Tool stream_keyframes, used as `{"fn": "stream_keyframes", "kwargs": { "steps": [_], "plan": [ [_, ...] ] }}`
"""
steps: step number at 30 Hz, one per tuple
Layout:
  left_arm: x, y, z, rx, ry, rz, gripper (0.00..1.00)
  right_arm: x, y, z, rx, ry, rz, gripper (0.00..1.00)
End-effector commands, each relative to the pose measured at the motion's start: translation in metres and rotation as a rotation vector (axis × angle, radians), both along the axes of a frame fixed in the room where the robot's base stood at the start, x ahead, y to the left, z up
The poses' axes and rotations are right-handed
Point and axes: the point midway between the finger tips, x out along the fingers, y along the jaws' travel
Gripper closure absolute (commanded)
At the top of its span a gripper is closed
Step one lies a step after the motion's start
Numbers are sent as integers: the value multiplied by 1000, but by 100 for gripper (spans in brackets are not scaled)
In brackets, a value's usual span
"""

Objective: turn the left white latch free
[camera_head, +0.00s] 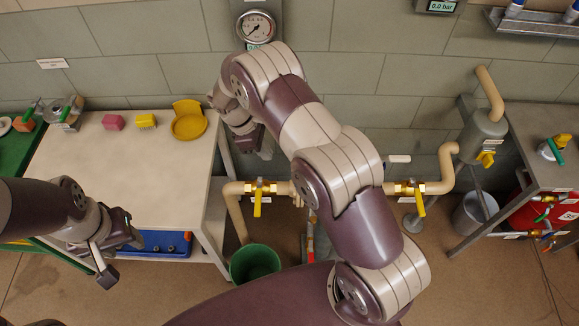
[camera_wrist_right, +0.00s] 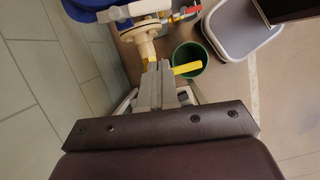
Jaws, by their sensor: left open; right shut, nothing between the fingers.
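A white latch handle (camera_head: 398,158) shows right of my right arm in the head view, above the right yellow valve; no second one shows there, and my arm covers the space to its left. In the right wrist view a white bar (camera_wrist_right: 132,11) lies at the top, beyond the fingertips; I cannot tell which latch it is. My right gripper (camera_wrist_right: 158,68) is shut and empty, apart from the white bar. In the head view it (camera_head: 262,148) is partly hidden, below the gauge. My left gripper (camera_head: 122,256) is open and empty at the table's front left.
A beige pipe carries a left yellow valve handle (camera_head: 258,197) and a right one (camera_head: 418,202). A green bucket (camera_head: 255,263) stands below. The pale table (camera_head: 130,185) holds yellow and pink pieces at its back. A gauge (camera_head: 256,27) hangs on the wall.

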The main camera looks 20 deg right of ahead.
Motion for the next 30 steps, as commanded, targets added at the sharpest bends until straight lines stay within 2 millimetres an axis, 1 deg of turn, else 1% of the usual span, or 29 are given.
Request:
{"fn": "stream_keyframes", "kwargs": {
  "steps": [1,4,5,6,11,12,13,18,22,30],
  "plan": [
    [0,0,-20,0,1,0,52,-2,-4,-20,0,1,0,100],
    [0,0,-31,0,1,0,52,-7,-11,-39,0,1,0,100],
    [0,0,-17,0,2,0,52,-8,-13,-36,0,2,0,100],
    [0,0,-12,0,1,0,52,-10,-16,-42,0,4,0,100],
    [0,0,-2,0,-1,0,52,-16,-27,-74,0,4,1,100],
    [0,0,6,0,0,0,52,-20,-34,-68,0,1,0,100],
    [0,0,9,0,0,0,52,-23,-38,-68,0,3,-1,100],
    [0,0,18,0,0,0,52,-32,-55,-71,0,1,0,100],
    [0,0,19,0,0,0,52,-35,-59,-73,0,1,2,100],
    [0,0,18,0,0,0,52,-35,-60,-74,0,0,3,100]
  ]
}}
